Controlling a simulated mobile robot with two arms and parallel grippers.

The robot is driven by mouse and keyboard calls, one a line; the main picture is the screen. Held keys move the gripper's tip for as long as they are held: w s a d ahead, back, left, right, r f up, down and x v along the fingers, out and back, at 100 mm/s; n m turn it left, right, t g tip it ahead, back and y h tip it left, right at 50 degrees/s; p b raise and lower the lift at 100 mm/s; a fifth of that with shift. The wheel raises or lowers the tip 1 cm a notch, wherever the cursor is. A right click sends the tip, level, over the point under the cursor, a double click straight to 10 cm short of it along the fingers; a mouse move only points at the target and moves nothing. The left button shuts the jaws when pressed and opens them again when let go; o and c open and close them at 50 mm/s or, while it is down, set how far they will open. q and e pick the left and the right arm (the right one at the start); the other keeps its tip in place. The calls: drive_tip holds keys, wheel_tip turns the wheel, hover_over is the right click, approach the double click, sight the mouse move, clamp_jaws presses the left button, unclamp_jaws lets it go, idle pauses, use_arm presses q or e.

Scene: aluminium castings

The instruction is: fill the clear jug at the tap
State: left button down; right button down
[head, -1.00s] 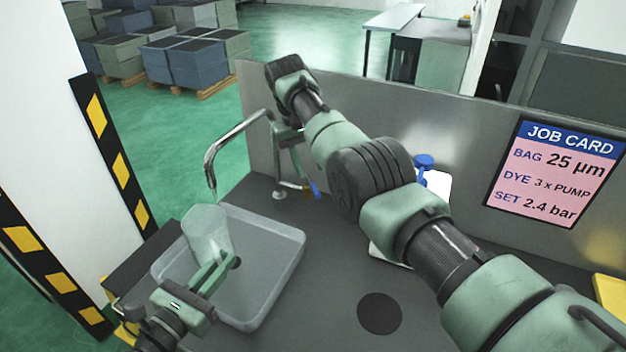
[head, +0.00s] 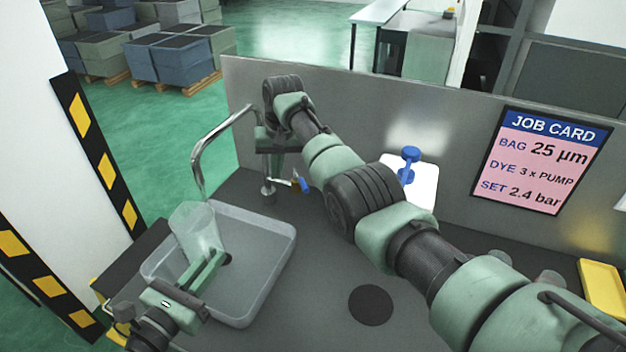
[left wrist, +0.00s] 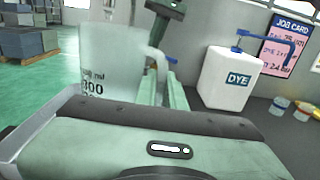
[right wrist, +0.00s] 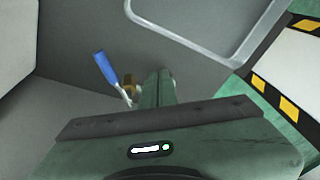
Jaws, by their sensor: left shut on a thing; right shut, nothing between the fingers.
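The clear jug (head: 196,232) is upright or slightly tilted over the basin, its mouth below the tap spout (head: 196,165). My left gripper (head: 217,262) is shut on the jug's handle, which shows with the jug (left wrist: 107,70) in the left wrist view. I cannot make out water in the jug or falling from the spout. The tap's blue lever (head: 304,185) stands to the right of the spout. My right gripper (head: 279,163) is shut and empty, pointing down close to the lever. In the right wrist view the blue lever (right wrist: 106,69) is left of the fingertips, apart from them.
A translucent basin (head: 268,277) sits under the jug. A white dye container (left wrist: 226,78) with a blue pump (head: 408,163) stands behind my right arm. A job card (head: 545,160) hangs on the grey back panel. A yellow tray (head: 602,288) is at far right.

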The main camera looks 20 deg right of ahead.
use_arm(q)
drive_tip(key=shift+w+d, duration=0.1)
drive_tip(key=shift+w, duration=0.05)
use_arm(e)
drive_tip(key=a+f+m+t+y, duration=0.3)
drive_tip(key=a+f+y, duration=0.15)
drive_tip(key=f, duration=0.35)
drive_tip(key=s+a+f+m+t+y, duration=0.1)
drive_tip(key=s+a+m+t+y, duration=0.25)
drive_tip(key=s, duration=0.25)
use_arm(q)
drive_tip(key=shift+s, duration=0.2)
use_arm(e)
drive_tip(key=m+t+h, duration=0.5)
drive_tip(key=t, duration=0.3)
approach(301, 180)
use_arm(q)
drive_tip(key=shift+w, duration=0.1)
use_arm(e)
drive_tip(key=w, duration=0.3)
drive_tip(key=w+f, duration=0.1)
drive_tip(key=w, duration=0.1)
drive_tip(key=shift+w+d, duration=0.2)
drive_tip(key=shift+d, duration=0.2)
